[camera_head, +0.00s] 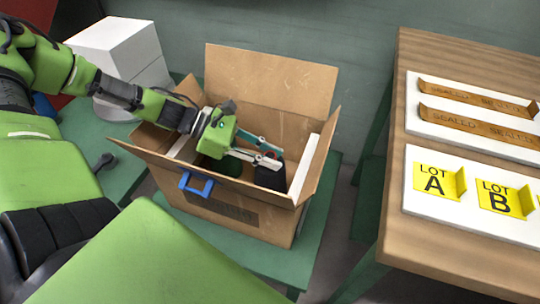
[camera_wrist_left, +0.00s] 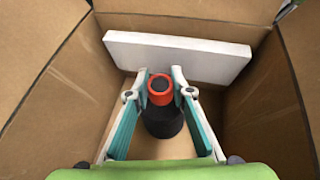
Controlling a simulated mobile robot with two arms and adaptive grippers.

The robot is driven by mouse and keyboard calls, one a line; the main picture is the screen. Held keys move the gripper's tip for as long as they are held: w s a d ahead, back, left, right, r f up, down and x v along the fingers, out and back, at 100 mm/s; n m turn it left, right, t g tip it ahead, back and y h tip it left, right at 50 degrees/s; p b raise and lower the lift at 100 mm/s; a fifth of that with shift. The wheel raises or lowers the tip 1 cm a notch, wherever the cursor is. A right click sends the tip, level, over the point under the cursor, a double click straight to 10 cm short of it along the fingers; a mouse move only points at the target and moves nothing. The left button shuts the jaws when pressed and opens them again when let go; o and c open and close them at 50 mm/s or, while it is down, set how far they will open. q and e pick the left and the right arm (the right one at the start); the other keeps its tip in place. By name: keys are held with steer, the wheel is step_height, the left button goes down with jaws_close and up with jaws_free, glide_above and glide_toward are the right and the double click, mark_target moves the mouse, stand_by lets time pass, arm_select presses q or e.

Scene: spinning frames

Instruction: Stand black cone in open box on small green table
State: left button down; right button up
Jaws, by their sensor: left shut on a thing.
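The open cardboard box (camera_head: 245,213) stands on the small green table (camera_head: 262,262) with its flaps spread. The black cone (camera_wrist_left: 162,122) has a red top and is inside the box, seen from above in the left wrist view. In the head view the cone (camera_head: 270,175) shows as a dark shape, partly behind the fingers. My left gripper (camera_head: 278,158) reaches down into the box and is shut on the cone near its red top. In the left wrist view its fingertips (camera_wrist_left: 161,83) flank that top. Whether the cone's base touches the box floor, I cannot tell. My right gripper is not in view.
A white panel (camera_wrist_left: 180,55) leans inside the box along one wall. A blue handle (camera_head: 197,184) is on the box's front edge. A white block (camera_head: 120,50) stands at the back left. A wooden table (camera_head: 425,245) with signed white boards is at the right.

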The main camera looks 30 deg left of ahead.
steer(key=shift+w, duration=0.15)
arm_select(q)
steer(key=c, duration=1.8)
jaws_free()
